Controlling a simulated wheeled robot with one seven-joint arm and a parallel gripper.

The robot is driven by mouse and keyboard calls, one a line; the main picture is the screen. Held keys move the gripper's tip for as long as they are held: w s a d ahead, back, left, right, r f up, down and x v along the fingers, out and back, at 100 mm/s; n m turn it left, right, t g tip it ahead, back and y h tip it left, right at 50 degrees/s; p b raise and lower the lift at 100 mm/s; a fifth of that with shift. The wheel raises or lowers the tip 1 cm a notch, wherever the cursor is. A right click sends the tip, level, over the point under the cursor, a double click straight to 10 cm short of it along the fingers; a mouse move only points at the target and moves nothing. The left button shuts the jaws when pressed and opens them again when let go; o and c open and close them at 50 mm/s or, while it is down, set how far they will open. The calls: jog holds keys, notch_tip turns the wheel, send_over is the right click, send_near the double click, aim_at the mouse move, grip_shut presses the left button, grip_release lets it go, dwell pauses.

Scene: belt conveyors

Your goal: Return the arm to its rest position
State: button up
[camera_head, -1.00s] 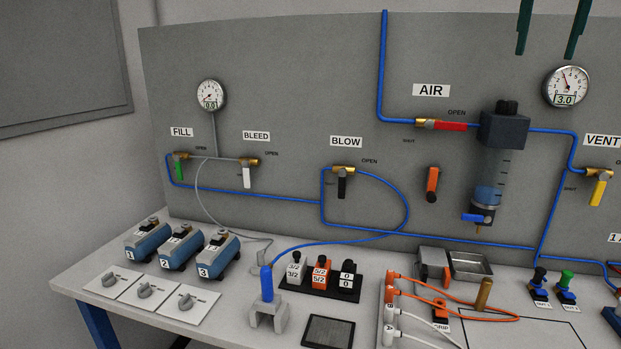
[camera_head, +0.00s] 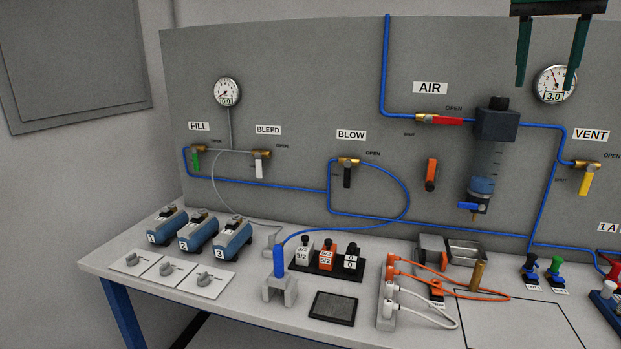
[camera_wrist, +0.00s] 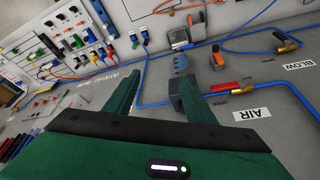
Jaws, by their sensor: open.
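My gripper (camera_head: 546,68) hangs at the upper right of the head view, its two dark green fingers pointing down and spread apart with nothing between them. In that view its right finger overlaps the right pressure gauge (camera_head: 553,85), which reads 3.0. In the wrist view my gripper (camera_wrist: 160,85) also shows open and empty. Beyond its fingers there are the panel, the AIR label (camera_wrist: 246,114) and the red valve handle (camera_wrist: 222,88).
The upright grey panel (camera_head: 280,80) carries blue tubing, the air filter unit (camera_head: 488,150) and several valves. On the bench below are three blue numbered units (camera_head: 198,235), a blue nozzle in a grey stand (camera_head: 279,275) and orange cables (camera_head: 450,277). Open wall lies at left.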

jog(key=s+f+g+y, duration=0.1)
jog(key=s+f, duration=0.8)
jog(key=f, duration=0.5)
jog(key=s+f+n+g+y, duration=0.1)
jog(key=s+f, duration=0.9)
jog(key=f, duration=0.4)
jog(key=s+f+n+y, duration=0.1)
jog(key=s+f, duration=0.8)
jog(key=f, duration=0.5)
jog(key=shift+s+a+f+g, duration=0.2)
jog(key=shift+a+f+g, duration=0.05)
jog(key=shift+a+g, duration=0.15)
jog(key=shift+w, duration=0.15)
jog(key=shift+w+f, duration=0.2)
jog(key=shift+w, duration=0.3)
